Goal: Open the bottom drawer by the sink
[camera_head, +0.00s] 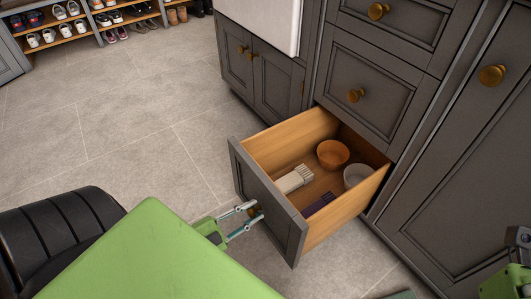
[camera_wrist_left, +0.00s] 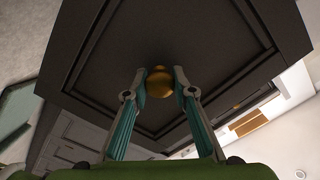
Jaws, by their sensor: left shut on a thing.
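The bottom drawer (camera_head: 268,205) stands pulled well out of the grey cabinet, and its wooden inside shows. It holds an orange-brown bowl (camera_head: 332,154), a white bowl (camera_head: 357,176), a white brush-like thing (camera_head: 294,179) and a dark purple thing (camera_head: 318,204). My left gripper (camera_head: 253,214) is at the drawer's front face. In the left wrist view its two fingers (camera_wrist_left: 158,84) are on either side of the round brass knob (camera_wrist_left: 159,81), shut on it. My right gripper (camera_head: 518,245) shows only in part at the right edge, away from the drawer; its fingertips are not clear.
The white sink (camera_head: 262,18) is above a two-door cabinet (camera_head: 262,75) left of the drawers. Closed drawers (camera_head: 366,88) stand above the open one, and a tall door (camera_head: 440,170) is to its right. Shoe shelves (camera_head: 75,28) are at the back left. The tiled floor (camera_head: 120,120) is clear.

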